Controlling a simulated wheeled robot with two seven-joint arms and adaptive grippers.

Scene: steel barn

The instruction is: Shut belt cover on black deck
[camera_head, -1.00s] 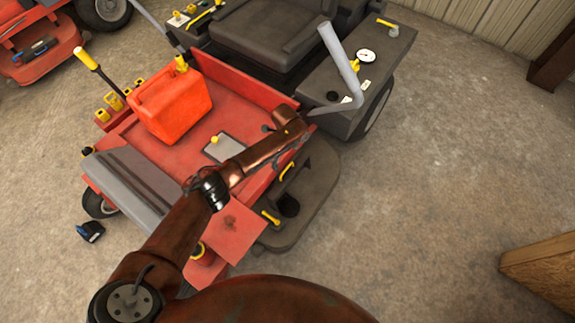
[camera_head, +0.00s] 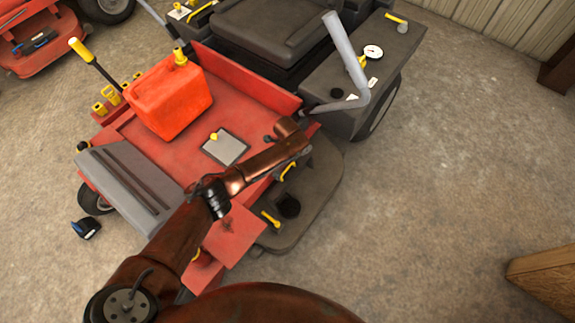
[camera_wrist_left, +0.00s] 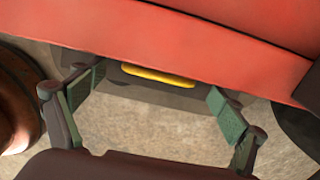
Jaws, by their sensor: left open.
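The black deck (camera_head: 318,205) sticks out from under the red mower's side. Two yellow handles show on it, one (camera_head: 270,219) near a dark round opening and one (camera_head: 287,171) close to the end of my left arm. I cannot tell for sure which part is the belt cover or how far it stands open. In the left wrist view, a yellow handle (camera_wrist_left: 158,76) lies on a dark grey panel (camera_wrist_left: 125,78) under the red body edge. My left gripper (camera_wrist_left: 157,101) is open and empty, with its green-padded fingers spread either side of that handle, apart from it. My right gripper is not seen.
A red fuel can (camera_head: 168,98) stands on the red mower platform (camera_head: 165,150). A grey control lever (camera_head: 345,55) and black seat (camera_head: 270,30) are behind. A wooden block (camera_head: 545,270) sits at lower right. The concrete floor at right is clear.

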